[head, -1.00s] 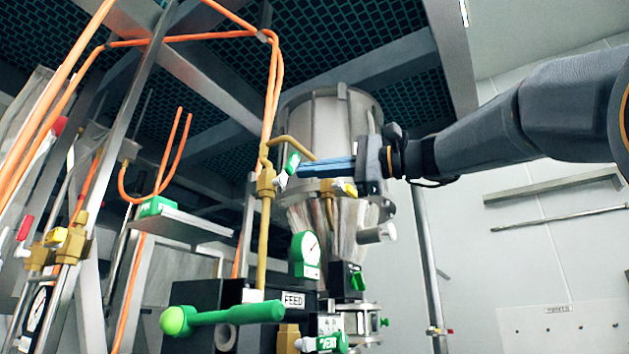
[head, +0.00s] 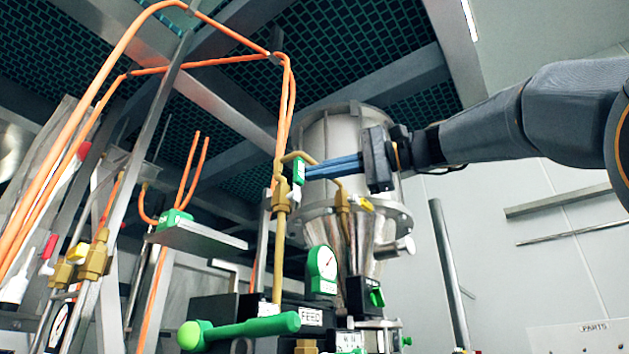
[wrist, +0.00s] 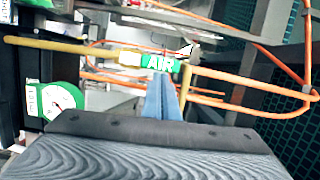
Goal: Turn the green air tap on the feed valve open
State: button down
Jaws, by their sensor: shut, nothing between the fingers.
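The green air tap (head: 299,171) is on a brass valve body (head: 281,196) on the upright pipe above the FEED label (head: 311,317). Its handle now stands about upright, roughly in line with that pipe. In the wrist view the tap's green handle (wrist: 160,61) reads AIR and lies across the picture beside the yellow pipe (wrist: 55,45). My gripper (head: 307,172) is shut and empty, its blue fingers reaching in from the right with their tips at the handle. In the wrist view the fingertips (wrist: 161,76) overlap the handle's lower edge; contact is not certain.
A green-rimmed gauge (head: 322,264) and a large green lever (head: 240,330) sit below. The steel hopper (head: 345,135) stands behind. Orange hoses (head: 285,100) rise above.

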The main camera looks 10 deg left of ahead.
dwell(0.4)
jog(key=w+d+b, duration=0.1)
jog(key=d+b, duration=0.1)
jog(key=d, duration=0.9)
jog(key=shift+d, duration=0.3)
jog(key=shift+w, duration=0.1)
